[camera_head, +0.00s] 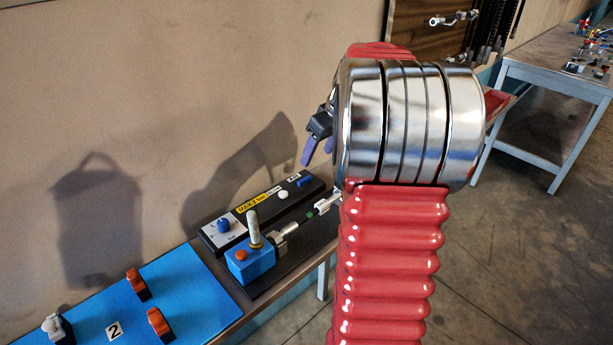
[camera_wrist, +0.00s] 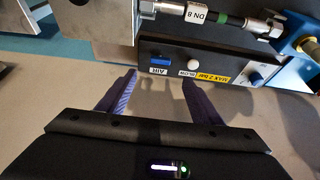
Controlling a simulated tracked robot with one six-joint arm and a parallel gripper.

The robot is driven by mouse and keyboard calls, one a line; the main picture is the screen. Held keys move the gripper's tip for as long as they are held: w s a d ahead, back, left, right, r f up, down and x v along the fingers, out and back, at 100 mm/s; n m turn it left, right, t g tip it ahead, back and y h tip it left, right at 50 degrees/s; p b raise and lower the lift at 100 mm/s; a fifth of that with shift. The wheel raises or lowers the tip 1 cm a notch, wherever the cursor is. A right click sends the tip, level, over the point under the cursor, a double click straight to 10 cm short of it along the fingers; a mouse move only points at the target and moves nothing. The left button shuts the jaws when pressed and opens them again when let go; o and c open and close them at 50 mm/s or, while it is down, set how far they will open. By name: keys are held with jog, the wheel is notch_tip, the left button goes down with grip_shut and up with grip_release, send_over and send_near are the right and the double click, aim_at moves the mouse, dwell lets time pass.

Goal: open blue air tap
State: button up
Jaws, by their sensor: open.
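The blue air tap (camera_head: 304,181) is a small blue knob beside an AIR label at the far end of a dark panel (camera_head: 318,188) by the wall. In the wrist view the blue tap (camera_wrist: 160,60) lies just beyond the fingertips, roughly centred between them. My gripper (camera_head: 318,157) has purple fingers and hangs above the tap's end of the panel, partly hidden by my arm. In the wrist view my gripper (camera_wrist: 158,77) is open and empty, with its fingers apart. I see no contact with the tap.
A white knob (camera_wrist: 193,64) sits close beside the tap. A round blue knob (camera_head: 223,226) is at the panel's other end. A blue block (camera_head: 250,262) with a metal hose line stands in front. A blue board (camera_head: 190,290) with orange parts lies left.

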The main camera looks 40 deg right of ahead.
aim_at(305, 179)
jog(key=x, duration=1.2)
jog(key=shift+f, duration=0.15)
jog(key=shift+a, duration=0.1)
jog(key=shift+c, duration=0.4)
jog(key=c, duration=1)
